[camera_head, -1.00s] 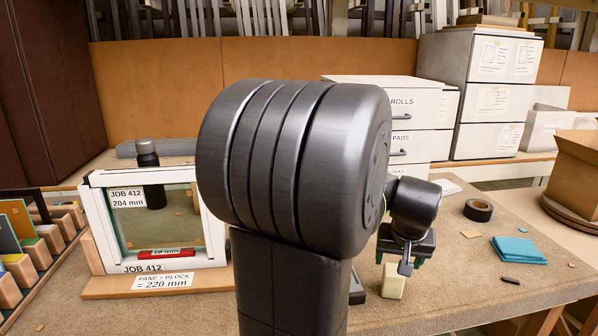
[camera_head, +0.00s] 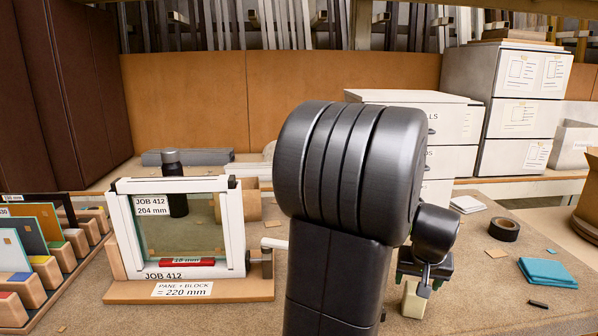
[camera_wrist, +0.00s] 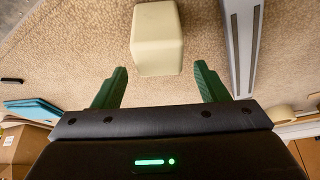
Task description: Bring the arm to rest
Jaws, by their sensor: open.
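My gripper (camera_wrist: 158,88) is open, its two green fingers spread apart in the wrist view. A cream block (camera_wrist: 157,38) stands on the bench just beyond the fingertips, lined up with the gap between them, and nothing is held. In the head view the cream block (camera_head: 413,300) shows below my gripper (camera_head: 424,278), at the right of my arm. My dark arm is bent and raised in the middle of the head view, hiding part of the bench behind it.
A white JOB 412 frame (camera_head: 125,232) with a red block (camera_head: 187,262) stands left of my arm. A blue cloth (camera_head: 547,272) and black tape roll (camera_head: 504,229) lie to the right. White drawers (camera_head: 455,165) stand behind. A grey metal bar (camera_wrist: 242,45) lies beside the cream block.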

